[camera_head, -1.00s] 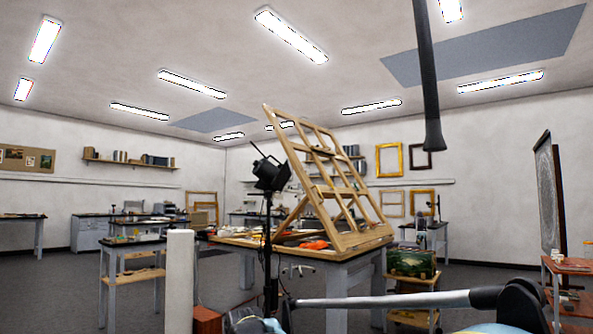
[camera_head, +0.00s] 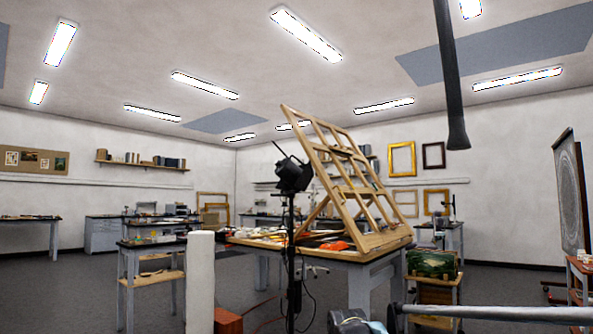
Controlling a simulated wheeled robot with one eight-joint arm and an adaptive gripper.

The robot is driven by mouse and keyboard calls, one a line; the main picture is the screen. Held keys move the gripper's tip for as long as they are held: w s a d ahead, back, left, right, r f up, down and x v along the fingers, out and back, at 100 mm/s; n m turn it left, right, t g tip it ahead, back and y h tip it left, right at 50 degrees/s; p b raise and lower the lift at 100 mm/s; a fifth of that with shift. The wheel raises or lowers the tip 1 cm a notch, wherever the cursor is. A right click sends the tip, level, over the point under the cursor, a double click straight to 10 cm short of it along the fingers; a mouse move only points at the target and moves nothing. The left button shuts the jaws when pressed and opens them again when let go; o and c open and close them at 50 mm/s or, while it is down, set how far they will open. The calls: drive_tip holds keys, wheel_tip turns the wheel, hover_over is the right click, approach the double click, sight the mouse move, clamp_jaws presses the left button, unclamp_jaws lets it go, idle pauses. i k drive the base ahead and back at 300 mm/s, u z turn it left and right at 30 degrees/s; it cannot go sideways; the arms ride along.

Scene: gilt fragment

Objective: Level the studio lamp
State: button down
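The studio lamp (camera_head: 292,175) is a black lamp head with flaps. It sits on top of a thin dark upright stand (camera_head: 291,255) left of centre, in front of the workbench. Its head looks tilted, with a thin flap or rod sticking up to the left. The foot of the stand is not clearly visible. Parts of my arm show along the bottom edge, below and right of the lamp, apart from its head. I cannot make out the gripper fingers.
A wooden easel frame (camera_head: 343,172) leans on the cluttered workbench (camera_head: 362,285) just right of the lamp. A white post (camera_head: 200,282) and a reddish box (camera_head: 228,321) stand to its left. A dark tube (camera_head: 450,80) hangs from above. A cable lies on the floor.

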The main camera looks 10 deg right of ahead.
sight(287, 172)
drive_tip(key=z, duration=0.05)
drive_tip(key=i, duration=1)
drive_tip(key=k, duration=0.6)
drive_tip(key=z, duration=0.6)
drive_tip(key=i, duration=1.75)
drive_tip(key=u, duration=0.4)
